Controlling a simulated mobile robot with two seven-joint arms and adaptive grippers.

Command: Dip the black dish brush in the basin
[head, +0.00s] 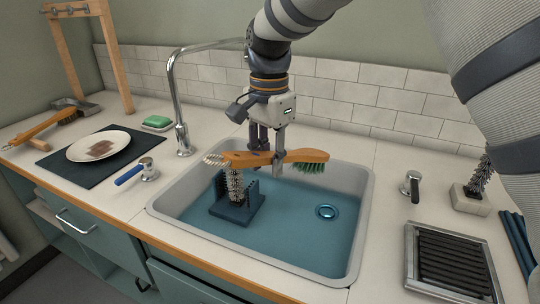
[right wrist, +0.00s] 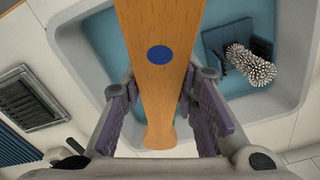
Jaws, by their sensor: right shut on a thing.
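My right gripper (head: 267,160) is shut on a wooden-handled brush (head: 275,157) above the basin (head: 362,185). Green bristles show at the brush's right end, pale bristles at its left end. In the right wrist view, my right gripper (right wrist: 160,110) has a finger on each side of the wooden handle (right wrist: 160,80), which has a blue dot. The basin holds blue water. A grey spiky brush (head: 234,184) stands in a dark blue block (head: 238,212) in the basin, below the held brush's left part. I see no clearly black bristles on the held brush. My left gripper is out of view.
The faucet (head: 182,105) rises behind the basin's left side. A dark mat with a plate (head: 99,146) and a green sponge (head: 157,123) lie left. A wooden-handled brush (head: 40,131) lies far left. Right of the basin are a dark round brush (head: 480,180) and a black rack (head: 450,265).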

